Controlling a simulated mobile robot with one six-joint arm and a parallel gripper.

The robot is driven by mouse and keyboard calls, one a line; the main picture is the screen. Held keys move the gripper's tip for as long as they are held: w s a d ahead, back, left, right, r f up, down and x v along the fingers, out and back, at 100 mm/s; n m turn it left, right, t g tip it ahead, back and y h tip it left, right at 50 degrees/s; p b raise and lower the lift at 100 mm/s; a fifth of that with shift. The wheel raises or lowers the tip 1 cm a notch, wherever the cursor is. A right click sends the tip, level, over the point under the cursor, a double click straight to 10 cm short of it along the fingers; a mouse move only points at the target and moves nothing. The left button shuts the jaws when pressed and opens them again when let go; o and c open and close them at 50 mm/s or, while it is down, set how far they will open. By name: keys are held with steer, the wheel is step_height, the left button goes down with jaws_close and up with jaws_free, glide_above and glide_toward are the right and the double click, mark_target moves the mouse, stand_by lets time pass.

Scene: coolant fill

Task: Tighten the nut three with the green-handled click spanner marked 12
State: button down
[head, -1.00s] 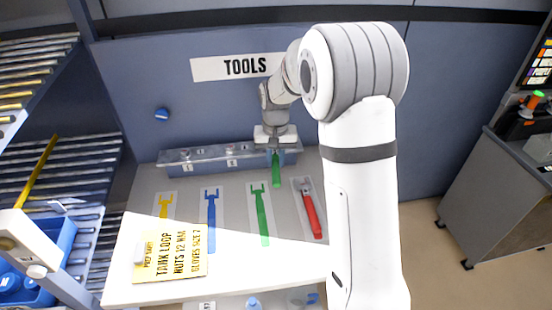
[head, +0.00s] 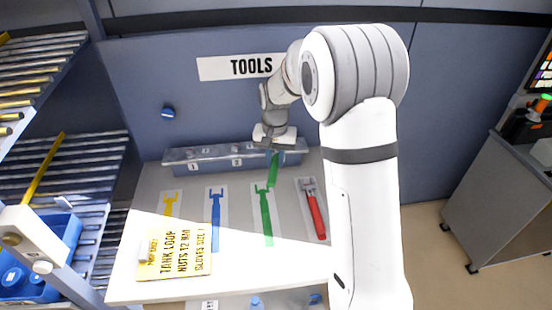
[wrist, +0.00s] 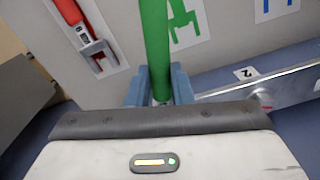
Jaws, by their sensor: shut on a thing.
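My gripper (head: 273,150) is shut on the green-handled spanner (head: 272,171), just in front of the right part of a grey rail (head: 180,164) below the TOOLS sign. The green handle (wrist: 155,40) rises between the blue-grey fingers (wrist: 158,85) in the wrist view. The spanner's jaw end and its marking are hidden. The rail also shows at right in the wrist view (wrist: 290,86), with a tag (wrist: 245,73) that seems to read 2. Small tags and fittings sit along the rail; I cannot make out nut three.
A red spanner (head: 317,214) lies right of the green (head: 263,213), blue (head: 215,214) and yellow (head: 168,204) tool shapes on the bench board. A yellow note (head: 174,252) lies on a white surface. A roller rack with blue containers (head: 30,280) stands left; a grey cabinet (head: 505,205) stands right.

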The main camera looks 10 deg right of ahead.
steer(key=shift+w+a+m, duration=0.2)
steer(key=shift+a+m, duration=0.35)
steer(key=shift+m, duration=0.15)
steer(key=shift+w+a, duration=0.1)
steer(key=shift+a, duration=0.05)
steer(key=shift+w+a+m, duration=0.25)
steer(key=shift+a+m, duration=0.25)
steer(key=shift+m, duration=0.3)
steer(key=shift+a, duration=0.1)
stand_by(0.3)
steer(key=shift+s+d+n, duration=0.15)
steer(key=shift+d+n, duration=0.15)
steer(key=shift+d, duration=0.05)
steer(key=shift+r, duration=0.2)
